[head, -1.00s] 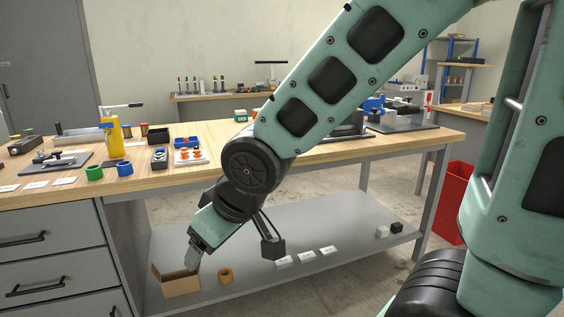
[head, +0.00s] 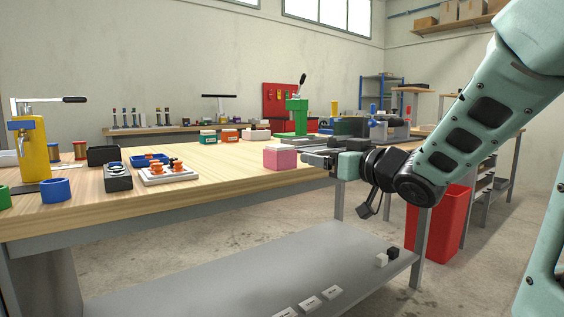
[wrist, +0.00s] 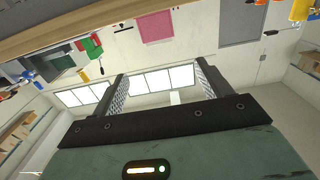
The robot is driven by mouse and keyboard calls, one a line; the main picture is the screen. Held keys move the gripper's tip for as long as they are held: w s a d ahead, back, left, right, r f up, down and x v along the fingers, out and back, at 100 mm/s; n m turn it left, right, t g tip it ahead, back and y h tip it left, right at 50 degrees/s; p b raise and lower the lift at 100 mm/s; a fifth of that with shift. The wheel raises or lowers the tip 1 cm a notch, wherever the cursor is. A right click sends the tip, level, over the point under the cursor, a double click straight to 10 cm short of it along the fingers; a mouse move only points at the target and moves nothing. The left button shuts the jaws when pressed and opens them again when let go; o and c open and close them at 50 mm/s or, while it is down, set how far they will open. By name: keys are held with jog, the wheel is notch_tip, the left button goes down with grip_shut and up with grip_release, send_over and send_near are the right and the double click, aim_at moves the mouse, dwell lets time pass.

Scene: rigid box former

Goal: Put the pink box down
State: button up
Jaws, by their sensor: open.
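The pink box (head: 280,157) stands on the wooden tabletop near its front edge, just left of my gripper in the head view. My gripper (head: 308,157) is level with the tabletop and points left at the box. In the wrist view, the picture is upside down and the pink box (wrist: 155,28) shows beyond the fingertips, between their lines. My gripper (wrist: 160,78) is open there, with nothing between its fingers. A gap shows between the fingertips and the box.
The workbench (head: 225,180) has bare wood left of the box. A tray with orange parts (head: 168,175) lies farther left. A green press (head: 297,117) and small boxes (head: 230,135) stand behind. A red bin (head: 447,225) stands on the floor at right.

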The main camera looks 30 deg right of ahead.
aim_at(286, 147)
jog(key=w+p, duration=0.8)
jog(key=p, duration=0.6)
jog(key=shift+w+a+r, duration=0.15)
jog(key=shift+w+r, duration=0.05)
jog(key=shift+r, duration=0.1)
jog(key=shift+p, duration=0.75)
jog(key=shift+w+f, duration=0.15)
jog(key=shift+w, duration=0.35)
jog(key=shift+w+f, duration=0.15)
jog(key=shift+w, duration=0.35)
jog(key=shift+w+r, duration=0.1)
jog(key=shift+w, duration=2.8)
jog(key=c, duration=1)
jog(key=shift+c, duration=0.2)
jog(key=shift+r, duration=0.1)
